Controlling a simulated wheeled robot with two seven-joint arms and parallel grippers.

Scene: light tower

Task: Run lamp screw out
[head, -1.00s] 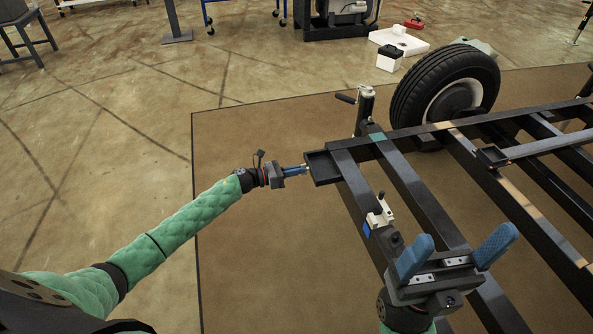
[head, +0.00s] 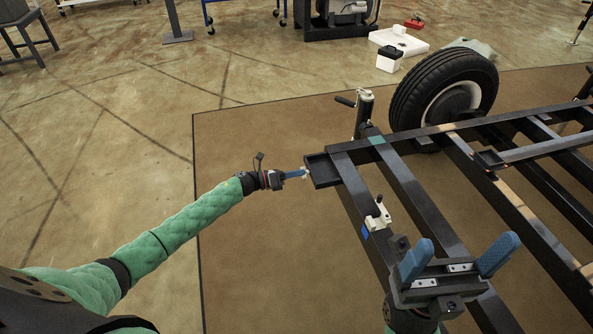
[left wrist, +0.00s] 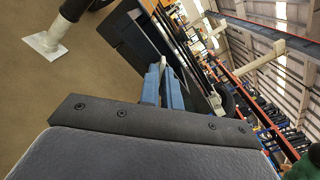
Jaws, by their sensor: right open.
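My left gripper (head: 299,174) reaches in from the left to the outer side of the black lamp box (head: 321,170) at the trailer frame's corner. In the left wrist view its blue fingers (left wrist: 165,84) stand close together. A small pale piece, apparently the lamp screw (left wrist: 163,64), shows at their tips, and they look shut on it. The screw is tiny, and how far it stands out of the box is hard to tell. My right gripper (head: 456,260) is open and empty above the frame's near beams, its blue fingers spread wide.
The dark trailer frame (head: 408,185) fills the right side. A jack post (head: 364,114) and a wheel (head: 443,88) stand behind the corner. A white clamp-like part (head: 378,217) sits on the near beam. The brown mat (head: 255,240) left of the frame is clear.

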